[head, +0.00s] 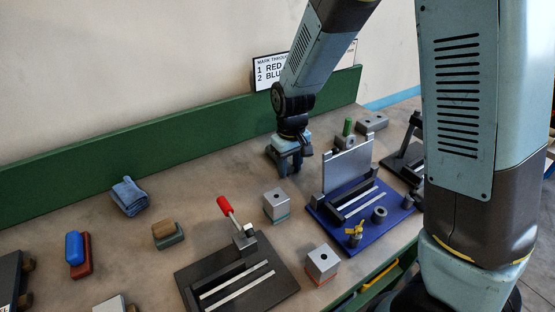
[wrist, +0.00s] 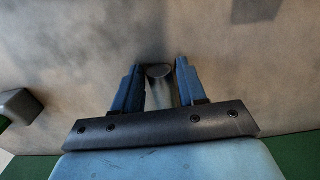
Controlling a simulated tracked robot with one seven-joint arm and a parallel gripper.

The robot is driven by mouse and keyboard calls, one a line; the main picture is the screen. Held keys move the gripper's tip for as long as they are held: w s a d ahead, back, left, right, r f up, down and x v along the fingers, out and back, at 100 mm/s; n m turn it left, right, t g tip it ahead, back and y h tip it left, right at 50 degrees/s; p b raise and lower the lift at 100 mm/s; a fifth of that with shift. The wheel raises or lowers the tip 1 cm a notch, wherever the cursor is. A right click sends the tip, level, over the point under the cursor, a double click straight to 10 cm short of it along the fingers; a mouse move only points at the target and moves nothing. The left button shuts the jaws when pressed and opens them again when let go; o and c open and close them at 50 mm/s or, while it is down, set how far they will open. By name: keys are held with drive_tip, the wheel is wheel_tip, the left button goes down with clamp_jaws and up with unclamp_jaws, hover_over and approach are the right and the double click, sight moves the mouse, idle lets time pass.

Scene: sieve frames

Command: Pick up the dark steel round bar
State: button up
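My gripper (head: 287,168) is low over the tan bench top, near the green back board, in the head view. In the wrist view its two blue fingers (wrist: 160,85) stand apart with the dark steel round bar (wrist: 158,72) between them. The bar's dark rounded end shows near the fingertips. The bar lies very close to both fingers, but I cannot tell whether they press on it. In the head view the bar is hidden by the gripper.
A blue fixture plate (head: 345,215) with an upright grey plate stands right of the gripper. A grey block (head: 276,204) is in front. A dark fixture (head: 240,275) with a red-handled lever is nearer. A blue cloth (head: 129,196) lies left, with clear bench between.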

clamp_jaws()
drive_tip(key=shift+r, duration=0.15)
idle(0.4)
